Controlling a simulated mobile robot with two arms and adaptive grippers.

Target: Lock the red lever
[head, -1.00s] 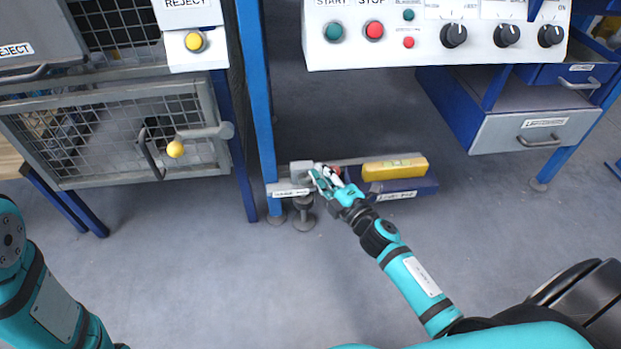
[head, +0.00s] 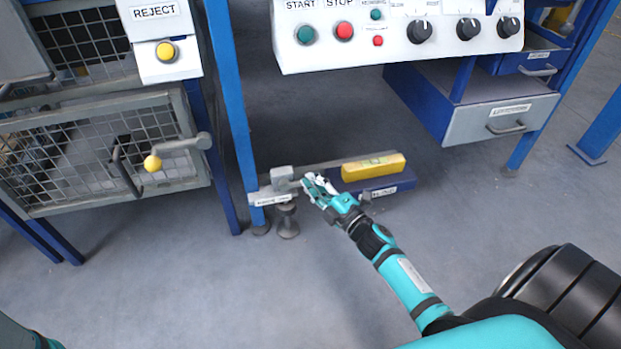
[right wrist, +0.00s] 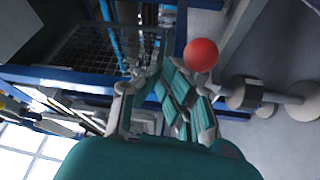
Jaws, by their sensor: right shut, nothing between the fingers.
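The red lever shows its round red knob (right wrist: 201,54) in the right wrist view, just beside the fingertips of my right gripper (right wrist: 172,82). The grey rod and collars (right wrist: 245,93) beside the knob run to the right edge there. In the head view my right gripper (head: 313,184) is low under the bench, next to the grey lever block (head: 282,178), and covers the knob. Its fingers are closed together with nothing between them. I cannot tell whether they touch the knob. My left gripper is out of view.
A yellow level (head: 374,170) lies on a dark blue box (head: 372,186) right of the gripper. A blue post (head: 234,115) stands left of it. The front floor is clear.

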